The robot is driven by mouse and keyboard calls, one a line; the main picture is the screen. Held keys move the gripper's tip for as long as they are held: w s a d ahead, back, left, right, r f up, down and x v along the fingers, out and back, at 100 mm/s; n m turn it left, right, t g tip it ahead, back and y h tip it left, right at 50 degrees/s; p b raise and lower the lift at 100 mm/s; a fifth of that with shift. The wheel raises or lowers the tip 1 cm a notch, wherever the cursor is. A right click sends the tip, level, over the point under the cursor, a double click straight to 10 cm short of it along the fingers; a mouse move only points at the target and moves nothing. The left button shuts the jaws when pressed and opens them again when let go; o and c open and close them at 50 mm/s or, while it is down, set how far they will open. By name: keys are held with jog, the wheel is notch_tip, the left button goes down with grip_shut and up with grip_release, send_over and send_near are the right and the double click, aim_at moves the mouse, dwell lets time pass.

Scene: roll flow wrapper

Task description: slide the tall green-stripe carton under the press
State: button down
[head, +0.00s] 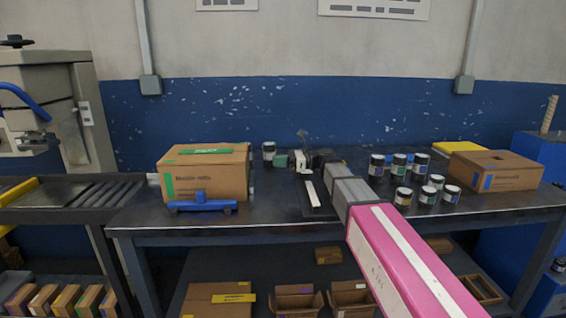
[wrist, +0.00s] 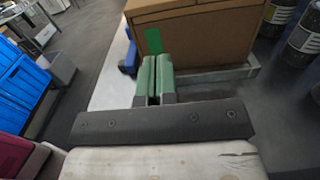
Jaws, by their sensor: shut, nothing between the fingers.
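The tall green-stripe carton (head: 215,182) is a brown box standing upright on the dark table, left of centre, with green tape on its top and front corner. In the wrist view the carton (wrist: 215,28) stands just beyond my fingertips, its green stripe close above them. My gripper (head: 282,161) is to the right of the carton at table height. Its green fingers (wrist: 152,82) are pressed together and empty; I cannot tell whether they touch the carton. A grey machine with a blue lever (head: 30,103), apparently the press, stands at the far left beside the rollers.
A blue fixture (head: 200,205) lies in front of the carton. A roller conveyor (head: 95,193) adjoins the table's left end. Several jars (head: 404,197) and a lower brown carton (head: 497,170) stand to the right. A single jar (head: 268,151) stands behind, near my gripper.

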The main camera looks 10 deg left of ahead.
jog(key=x, duration=0.9)
jog(key=shift+a, duration=0.15)
jog(key=x, duration=6.6)
jog(key=shift+s+a+r, duration=0.15)
jog(key=shift+s+a, duration=0.15)
jog(key=shift+s, duration=0.05)
jog(key=shift+s+a, duration=0.1)
jog(key=shift+a, duration=0.05)
jog(key=v, duration=1.5)
jog(key=shift+d+r, duration=0.2)
